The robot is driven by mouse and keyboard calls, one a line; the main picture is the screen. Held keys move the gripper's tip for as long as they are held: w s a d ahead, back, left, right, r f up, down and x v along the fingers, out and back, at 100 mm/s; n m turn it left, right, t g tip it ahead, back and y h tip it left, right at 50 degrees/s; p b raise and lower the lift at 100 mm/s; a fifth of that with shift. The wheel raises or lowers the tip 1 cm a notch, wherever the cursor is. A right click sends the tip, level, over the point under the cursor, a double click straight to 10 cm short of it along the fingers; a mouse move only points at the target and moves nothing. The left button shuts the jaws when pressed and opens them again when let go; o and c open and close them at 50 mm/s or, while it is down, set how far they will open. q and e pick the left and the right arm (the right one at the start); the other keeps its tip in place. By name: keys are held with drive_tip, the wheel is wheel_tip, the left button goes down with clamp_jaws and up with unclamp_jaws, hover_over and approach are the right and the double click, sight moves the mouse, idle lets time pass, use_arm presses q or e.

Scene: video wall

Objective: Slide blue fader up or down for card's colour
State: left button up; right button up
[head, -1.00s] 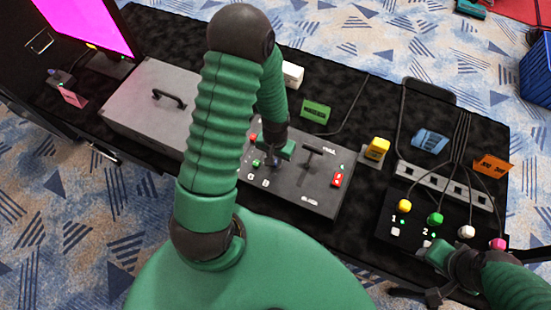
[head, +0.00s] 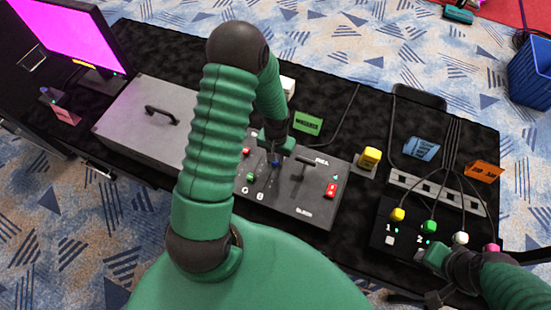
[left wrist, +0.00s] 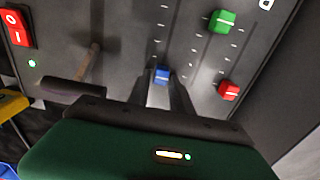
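The fader panel (head: 312,212) lies flat on the black table. Its blue fader (left wrist: 162,73) sits in its slot between the two fingertips of my left gripper (left wrist: 161,83), which look closed on its sides. In the head view my left gripper (head: 277,152) is over the far part of the panel, partly behind my own arm. A green fader (left wrist: 222,21) and a red fader (left wrist: 229,91) are in other slots. The screen (head: 75,35) at the far left glows magenta. My right gripper (head: 432,258) is by the numbered button box; its finger opening is unclear.
A black T-handle (head: 306,161) and red rocker switch (head: 331,190) stand right of the faders. A grey case (head: 140,125) is left. Green (head: 308,122), blue (head: 421,148), orange (head: 484,170) and pink (head: 66,115) cards stand around. The button box (head: 395,215) has cables.

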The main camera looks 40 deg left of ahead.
use_arm(q)
drive_tip(key=shift+o, duration=1.1)
wheel_tip(320, 180, up, 17)
drive_tip(key=shift+f+p, duration=0.2)
drive_tip(key=shift+p, duration=0.25)
drive_tip(key=s+d+r+m+t, duration=0.2)
drive_tip(key=s+d, duration=0.3)
drive_tip(key=d, duration=0.6)
drive_tip(key=shift+s+d+r+m+t, duration=0.2)
drive_tip(key=shift+r+m+t, duration=0.15)
drive_tip(key=shift+m, duration=0.45)
drive_tip(key=shift+r, duration=0.1)
